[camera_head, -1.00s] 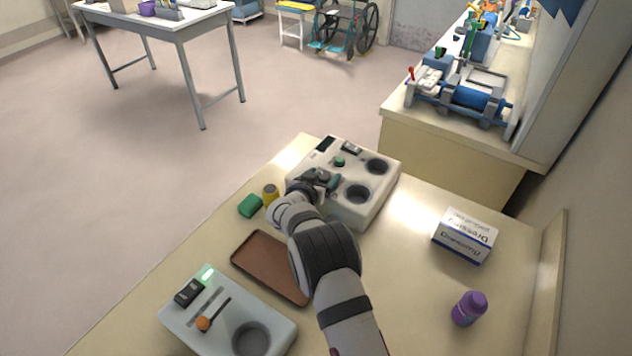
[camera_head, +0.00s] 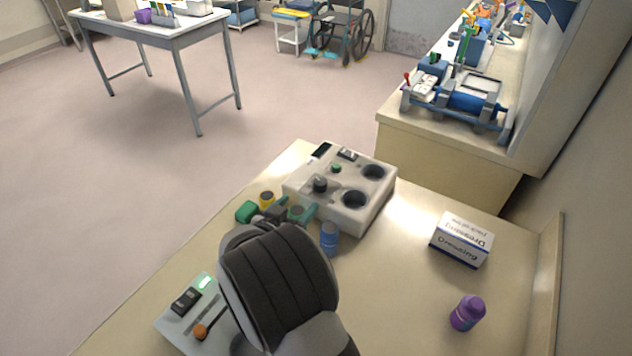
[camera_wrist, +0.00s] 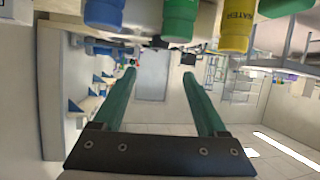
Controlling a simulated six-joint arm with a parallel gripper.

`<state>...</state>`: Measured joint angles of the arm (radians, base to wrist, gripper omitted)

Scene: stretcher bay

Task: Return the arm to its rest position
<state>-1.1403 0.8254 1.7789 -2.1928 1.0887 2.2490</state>
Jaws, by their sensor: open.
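My gripper (camera_head: 290,212) is open, its teal fingers spread over the far part of the table. In the wrist view its two fingers (camera_wrist: 160,76) stand wide apart with nothing between them. That view looks upside down, with bottles along its top edge: a blue bottle (camera_wrist: 104,12), a green bottle (camera_wrist: 180,18) and a yellow bottle (camera_wrist: 238,26) lettered WATER. My wrist and forearm hide the middle of the table.
A white device with round wells (camera_head: 345,190) stands beyond the gripper. A grey panel with an orange knob (camera_head: 180,318) is partly covered by my arm.

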